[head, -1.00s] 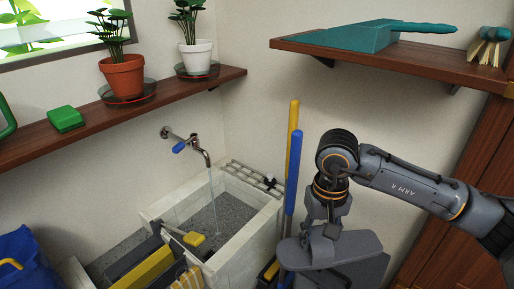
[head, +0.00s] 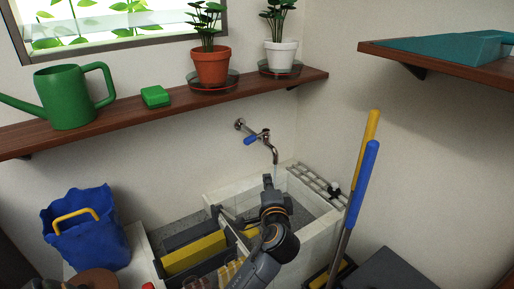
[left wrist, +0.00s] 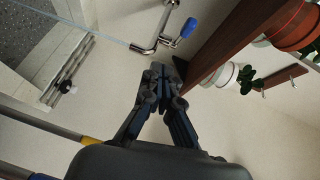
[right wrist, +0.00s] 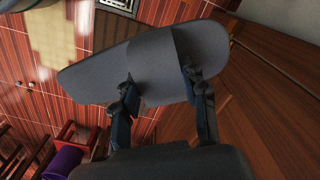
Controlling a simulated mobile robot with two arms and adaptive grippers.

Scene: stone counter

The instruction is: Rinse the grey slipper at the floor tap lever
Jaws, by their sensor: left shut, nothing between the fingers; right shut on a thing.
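The tap (head: 262,140) with its blue lever (head: 250,140) is on the wall above the sink (head: 318,243). In the left wrist view, the tap (left wrist: 153,42) and lever (left wrist: 188,27) lie just beyond my left gripper (left wrist: 158,72). A thin stream runs from the spout there. My left gripper (head: 268,181) is shut and empty, below the tap and apart from the lever. In the right wrist view, my right gripper (right wrist: 158,82) is shut on the grey slipper (right wrist: 90,78), one finger each side. The right gripper is out of the head view.
A wooden shelf (head: 120,122) holds a green watering can (head: 68,97), a green box and potted plants. A blue bag (head: 90,238) stands at left. Blue and yellow poles (head: 360,190) stand right of the sink. A dark grey shape (head: 390,272) fills the lower right.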

